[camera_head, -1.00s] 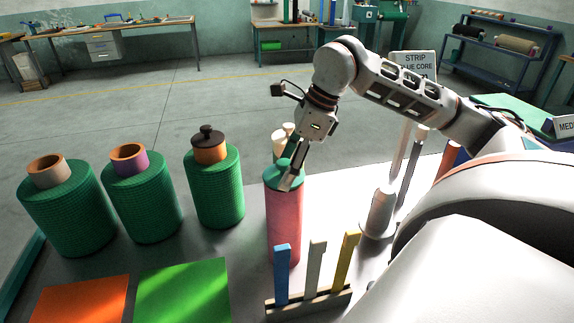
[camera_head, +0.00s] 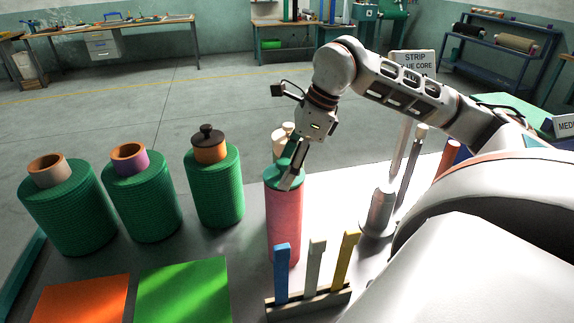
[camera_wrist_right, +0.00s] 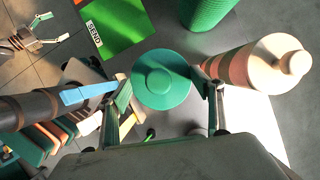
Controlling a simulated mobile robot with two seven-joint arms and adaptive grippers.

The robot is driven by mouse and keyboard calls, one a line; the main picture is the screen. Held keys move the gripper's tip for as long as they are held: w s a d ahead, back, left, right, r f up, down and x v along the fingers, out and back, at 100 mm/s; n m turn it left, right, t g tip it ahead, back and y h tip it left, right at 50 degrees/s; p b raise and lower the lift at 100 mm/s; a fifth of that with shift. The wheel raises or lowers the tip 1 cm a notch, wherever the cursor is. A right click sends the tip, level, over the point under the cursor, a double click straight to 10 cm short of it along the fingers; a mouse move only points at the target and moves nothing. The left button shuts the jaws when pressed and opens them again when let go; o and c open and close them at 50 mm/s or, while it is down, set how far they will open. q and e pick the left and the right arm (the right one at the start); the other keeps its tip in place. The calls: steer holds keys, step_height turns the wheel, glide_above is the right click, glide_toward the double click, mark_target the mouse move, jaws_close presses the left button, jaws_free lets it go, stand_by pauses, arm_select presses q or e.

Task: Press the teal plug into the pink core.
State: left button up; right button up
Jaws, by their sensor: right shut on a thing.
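The pink core (camera_head: 285,228) stands upright on the grey table, left of my right arm. The teal plug (camera_head: 274,175) sits at its top end, in line with it; I cannot tell how deep it is in. My right gripper (camera_head: 291,176) points down and is shut on the plug. In the right wrist view the plug (camera_wrist_right: 160,82) is a round teal disc with a raised middle, between the two fingers (camera_wrist_right: 165,88), and it hides the core. My left gripper (camera_wrist_right: 58,28) appears at the upper left of that view, open and empty.
Three green netting rolls (camera_head: 217,190) stand to the left. An orange sheet (camera_head: 82,300) and a green sheet (camera_head: 183,292) lie in front. A rack (camera_head: 310,300) with blue, grey and yellow strips stands close before the core.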

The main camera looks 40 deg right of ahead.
steer(key=o, duration=1.1)
steer(key=shift+c, duration=0.2)
steer(key=o, duration=0.4)
steer(key=shift+o, duration=0.2)
steer(key=shift+r, duration=0.1)
steer(key=shift+r+p, duration=1.3)
steer(key=shift+p, duration=0.15)
steer(key=shift+r+p, duration=1.1)
steer(key=shift+p, duration=0.1)
steer(key=shift+r, duration=1)
